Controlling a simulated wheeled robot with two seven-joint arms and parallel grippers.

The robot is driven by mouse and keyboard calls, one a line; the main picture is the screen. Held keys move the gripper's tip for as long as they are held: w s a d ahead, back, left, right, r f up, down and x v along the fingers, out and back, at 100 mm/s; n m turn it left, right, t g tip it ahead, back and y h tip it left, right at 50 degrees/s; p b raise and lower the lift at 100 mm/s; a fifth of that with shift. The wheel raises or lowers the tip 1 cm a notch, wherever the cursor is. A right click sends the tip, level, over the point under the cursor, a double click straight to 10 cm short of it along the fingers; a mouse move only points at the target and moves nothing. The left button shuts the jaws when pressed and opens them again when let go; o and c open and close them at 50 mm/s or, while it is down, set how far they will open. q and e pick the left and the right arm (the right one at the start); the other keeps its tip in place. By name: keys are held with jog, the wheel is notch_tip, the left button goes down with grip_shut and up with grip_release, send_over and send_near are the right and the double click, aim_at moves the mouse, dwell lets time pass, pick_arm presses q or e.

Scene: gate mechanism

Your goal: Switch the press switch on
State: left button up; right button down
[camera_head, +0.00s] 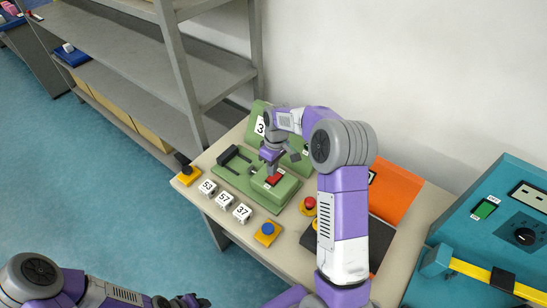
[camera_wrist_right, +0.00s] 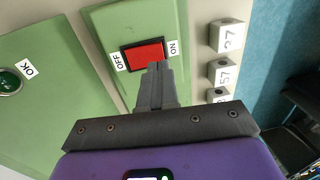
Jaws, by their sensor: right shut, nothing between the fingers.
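The red press switch (camera_head: 274,180) sits on a low green box on the table. In the right wrist view, the red rocker (camera_wrist_right: 140,54) lies in a black frame between an OFF label (camera_wrist_right: 117,62) and an ON label (camera_wrist_right: 173,47). My right gripper (camera_head: 269,167) is shut and empty, pointing down at the switch. In the right wrist view its fingertips (camera_wrist_right: 159,66) overlap the rocker's lower edge, toward the ON side. I cannot tell whether they touch it. My left gripper (camera_head: 190,301) is at the bottom edge, far from the switch, its jaws unclear.
White number blocks (camera_head: 224,200) line the table's front edge. A blue button (camera_head: 267,229), a black-knobbed yellow box (camera_head: 186,172) and a red button (camera_head: 309,205) stand around the green box. A green panel (camera_head: 258,112) rises behind. A grey shelf (camera_head: 190,60) is at left, a teal console (camera_head: 480,260) at right.

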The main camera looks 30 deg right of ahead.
aim_at(271, 179)
jog(key=shift+s+a+f, duration=0.1)
jog(key=shift+a+f, duration=0.1)
jog(key=shift+f, duration=1.35)
jog(key=shift+a+f+b, duration=0.1)
jog(key=shift+f+b, duration=0.2)
jog(key=shift+b, duration=0.2)
jog(key=shift+s+r, duration=0.1)
jog(key=shift+w+d+r+p, duration=0.15)
jog(key=shift+w+d+p, duration=0.1)
jog(key=shift+d, duration=0.1)
jog(key=shift+w+d+r+p, duration=0.1)
jog(key=shift+d+r+p, duration=0.1)
jog(key=shift+d, duration=0.15)
